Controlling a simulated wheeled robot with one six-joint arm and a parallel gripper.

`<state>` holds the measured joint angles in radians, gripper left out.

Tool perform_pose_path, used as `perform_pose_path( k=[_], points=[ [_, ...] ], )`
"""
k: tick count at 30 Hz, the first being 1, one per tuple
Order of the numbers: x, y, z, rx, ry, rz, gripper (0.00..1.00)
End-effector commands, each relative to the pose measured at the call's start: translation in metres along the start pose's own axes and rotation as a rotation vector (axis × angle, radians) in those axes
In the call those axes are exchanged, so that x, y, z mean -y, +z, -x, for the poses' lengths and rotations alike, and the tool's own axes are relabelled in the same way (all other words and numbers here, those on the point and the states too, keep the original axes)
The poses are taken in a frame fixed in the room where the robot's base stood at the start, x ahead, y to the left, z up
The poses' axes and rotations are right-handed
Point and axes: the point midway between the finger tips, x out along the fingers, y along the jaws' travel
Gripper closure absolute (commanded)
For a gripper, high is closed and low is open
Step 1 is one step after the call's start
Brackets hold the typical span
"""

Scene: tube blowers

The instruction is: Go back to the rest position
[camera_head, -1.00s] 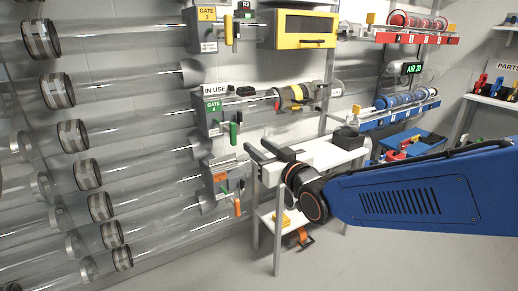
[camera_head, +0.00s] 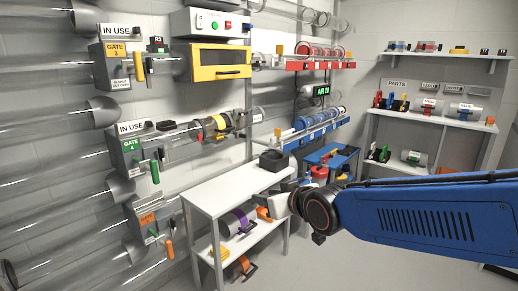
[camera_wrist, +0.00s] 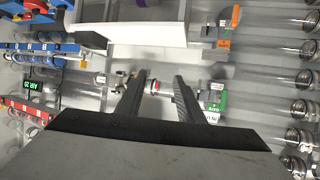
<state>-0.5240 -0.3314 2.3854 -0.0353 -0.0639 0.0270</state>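My gripper (camera_wrist: 157,95) shows in the wrist view with its two dark fingers spread apart and nothing between them. In the head view my gripper (camera_head: 290,192) is at the end of the blue arm, in front of the white table, and its fingers are partly hidden there. No rest mark or stand for the arm shows.
A white table (camera_head: 215,192) with a lower shelf stands left of my gripper, a black box (camera_head: 272,161) on its top. Tubes with gate boxes, such as the green-labelled one (camera_head: 130,150), line the left wall. A parts shelf (camera_head: 440,117) stands at the right. Floor (camera_head: 350,262) is clear.

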Motion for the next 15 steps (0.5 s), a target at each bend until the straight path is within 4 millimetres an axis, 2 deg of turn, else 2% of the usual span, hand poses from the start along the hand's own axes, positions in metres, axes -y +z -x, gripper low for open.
perform_pose_path(
  k=[1,6,10,15],
  points=[
    [-0.021,0.011,0.016,0.04,0.038,-0.017,0.66],
    [-0.072,0.062,0.071,0.205,0.143,-0.081,0.66],
    [-0.099,0.104,0.118,0.331,0.215,-0.142,0.66],
    [-0.117,0.161,0.184,0.493,0.296,-0.234,0.66]
  ],
)
